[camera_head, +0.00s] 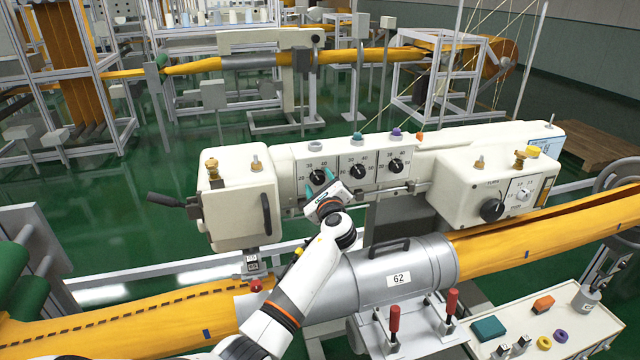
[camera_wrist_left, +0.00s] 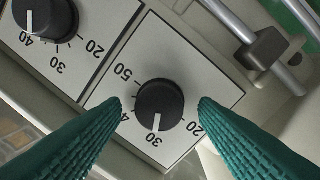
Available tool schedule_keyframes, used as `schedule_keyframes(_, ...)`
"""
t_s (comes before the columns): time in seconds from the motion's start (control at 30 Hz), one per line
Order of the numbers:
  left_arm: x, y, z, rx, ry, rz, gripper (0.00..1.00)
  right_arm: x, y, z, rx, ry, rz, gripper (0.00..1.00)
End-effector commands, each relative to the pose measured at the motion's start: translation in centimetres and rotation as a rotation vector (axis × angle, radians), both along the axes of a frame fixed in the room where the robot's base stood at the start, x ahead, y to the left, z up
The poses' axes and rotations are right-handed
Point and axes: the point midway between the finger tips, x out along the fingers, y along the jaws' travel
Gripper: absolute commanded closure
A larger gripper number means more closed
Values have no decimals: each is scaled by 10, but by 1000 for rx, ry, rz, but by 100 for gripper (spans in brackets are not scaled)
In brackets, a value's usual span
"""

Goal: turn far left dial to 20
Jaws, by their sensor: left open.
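The far left dial (camera_head: 317,176) is a black knob on a white panel at the left of a row of 3. In the left wrist view the same dial (camera_wrist_left: 160,104) has its white pointer line at about 30, on a scale that shows 20, 30, 40 and 50. My left gripper (camera_head: 321,184) is at this dial in the head view. In the left wrist view its green ribbed fingers (camera_wrist_left: 159,103) are open on either side of the knob, with a gap on both sides. My right gripper is not in view.
The middle dial (camera_head: 357,171) and right dial (camera_head: 395,165) sit close beside it. A metal rail (camera_wrist_left: 230,20) with a dark clamp runs near the panel in the left wrist view.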

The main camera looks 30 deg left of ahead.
Motion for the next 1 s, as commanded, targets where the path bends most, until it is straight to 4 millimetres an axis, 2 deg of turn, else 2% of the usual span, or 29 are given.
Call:
schedule_keyframes(0.1, 0, 0, 0, 0, 0, 0, 45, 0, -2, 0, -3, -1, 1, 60)
schedule_keyframes(0.13, 0, 0, 0, 0, 0, 0, 49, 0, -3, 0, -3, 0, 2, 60)
schedule_keyframes(0.3, 0, 0, 0, 0, 0, 0, 76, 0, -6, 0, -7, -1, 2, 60)
schedule_keyframes(0.4, 0, 0, 0, 0, 0, 0, 90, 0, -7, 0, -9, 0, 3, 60)
schedule_keyframes(0.67, 0, 0, -2, -19, -23, 0, 90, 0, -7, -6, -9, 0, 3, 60)
schedule_keyframes(1.0, 0, 0, -7, -154, -181, -1, 90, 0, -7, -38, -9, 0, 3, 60)
